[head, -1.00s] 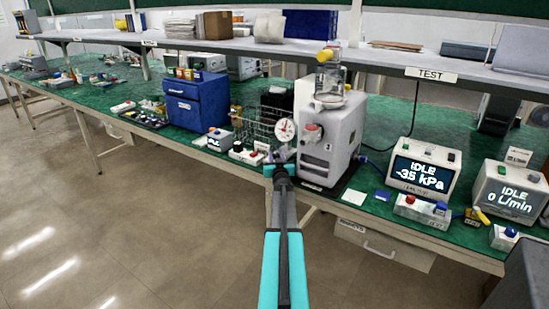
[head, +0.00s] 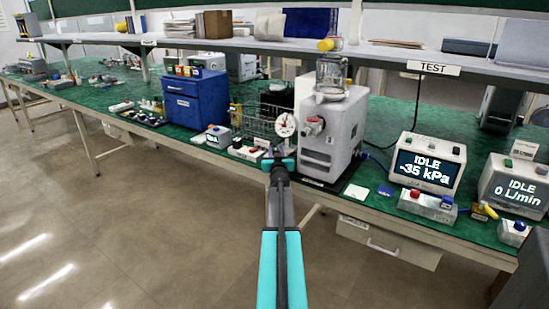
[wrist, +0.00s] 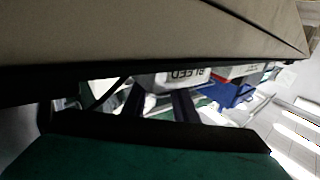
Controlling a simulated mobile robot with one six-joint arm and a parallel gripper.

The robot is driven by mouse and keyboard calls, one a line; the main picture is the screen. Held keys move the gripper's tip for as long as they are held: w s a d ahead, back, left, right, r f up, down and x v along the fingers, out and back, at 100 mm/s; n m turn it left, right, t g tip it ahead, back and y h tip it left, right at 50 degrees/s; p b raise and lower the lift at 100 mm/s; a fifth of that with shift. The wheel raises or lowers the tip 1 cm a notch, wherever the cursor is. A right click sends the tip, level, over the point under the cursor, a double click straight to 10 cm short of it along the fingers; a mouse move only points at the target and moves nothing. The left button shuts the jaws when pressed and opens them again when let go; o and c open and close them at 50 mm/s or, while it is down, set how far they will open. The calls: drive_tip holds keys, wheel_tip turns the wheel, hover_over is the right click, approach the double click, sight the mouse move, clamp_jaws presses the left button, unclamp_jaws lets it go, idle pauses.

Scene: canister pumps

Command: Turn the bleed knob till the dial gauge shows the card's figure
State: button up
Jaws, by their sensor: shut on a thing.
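The dial gauge (head: 285,124) is a round white face with a red hand, left of the grey-white pump (head: 331,130); its figures are too small to read. My gripper (head: 277,154) is at the bench's front edge, below the gauge. In the wrist view, my two dark fingers (wrist: 160,104) point at a white block with an upside-down BLEED label (wrist: 188,75). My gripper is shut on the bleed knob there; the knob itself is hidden. A white card (head: 356,191) lies right of the pump; no figure on it can be read.
A display (head: 428,164) reads IDLE -35 kPa; another (head: 514,190) reads IDLE 0 L/min. A button box (head: 427,206) stands before the first. Left of my gripper are a small box with red buttons (head: 247,151), a wire basket (head: 256,124) and a blue cabinet (head: 196,99).

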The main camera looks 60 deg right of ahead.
drive_tip(key=shift+s+d+m+g+h+b, duration=0.1)
drive_tip(key=shift+d+m+g+h+b, duration=0.2)
drive_tip(key=shift+b, duration=3.5)
drive_tip(key=b, duration=0.9)
drive_tip(key=shift+f+g+b, duration=0.25)
drive_tip(key=shift+g+b, duration=0.05)
drive_tip(key=shift+g, duration=0.1)
drive_tip(key=b, duration=0.5)
drive_tip(key=shift+a+f+m+h, duration=0.1)
drive_tip(key=shift+f+m+h, duration=0.05)
drive_tip(key=shift+m+h, duration=0.15)
drive_tip(key=b, duration=0.3)
drive_tip(key=shift+a+b, duration=0.25)
drive_tip(key=shift+b, duration=0.1)
drive_tip(key=shift+r, duration=0.2)
drive_tip(key=o, duration=1.1)
drive_tip(key=shift+a+r, duration=0.1)
drive_tip(key=shift+c, duration=0.2)
